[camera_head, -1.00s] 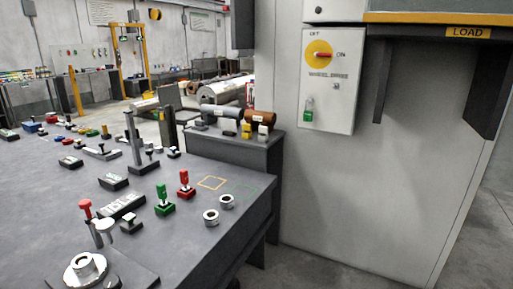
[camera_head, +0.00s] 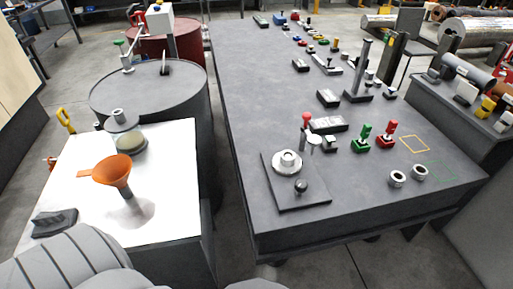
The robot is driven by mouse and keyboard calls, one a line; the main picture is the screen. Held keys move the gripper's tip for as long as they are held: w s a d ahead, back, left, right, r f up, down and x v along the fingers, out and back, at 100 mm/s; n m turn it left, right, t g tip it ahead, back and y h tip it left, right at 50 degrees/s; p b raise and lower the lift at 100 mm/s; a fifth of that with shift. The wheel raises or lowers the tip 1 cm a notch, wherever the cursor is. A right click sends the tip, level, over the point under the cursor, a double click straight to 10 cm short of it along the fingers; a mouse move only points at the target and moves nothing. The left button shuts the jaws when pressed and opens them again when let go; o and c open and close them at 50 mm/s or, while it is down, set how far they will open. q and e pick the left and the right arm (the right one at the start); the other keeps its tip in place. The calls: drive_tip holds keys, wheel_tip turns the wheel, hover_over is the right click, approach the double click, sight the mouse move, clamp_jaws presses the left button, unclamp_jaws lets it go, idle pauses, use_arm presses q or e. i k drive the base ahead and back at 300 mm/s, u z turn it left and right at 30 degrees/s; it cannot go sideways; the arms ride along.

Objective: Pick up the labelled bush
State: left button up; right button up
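Two short silver ring-shaped bushes stand on the dark grey bench (camera_head: 270,110) near its front right corner. One is the left bush (camera_head: 397,179), the other the right bush (camera_head: 420,172). They stand close together, and I cannot make out a label on either at this size. Neither of my grippers shows in this view.
A dark plate (camera_head: 310,195) with a silver flanged part sits at the bench's near left. At left are a white-topped table (camera_head: 165,215) with an orange funnel (camera_head: 113,172), and a dark barrel (camera_head: 190,92).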

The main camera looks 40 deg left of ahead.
sight(284, 161)
drive_tip(key=z, duration=1.4)
drive_tip(key=i, duration=1.5)
drive_tip(key=u, duration=3.1)
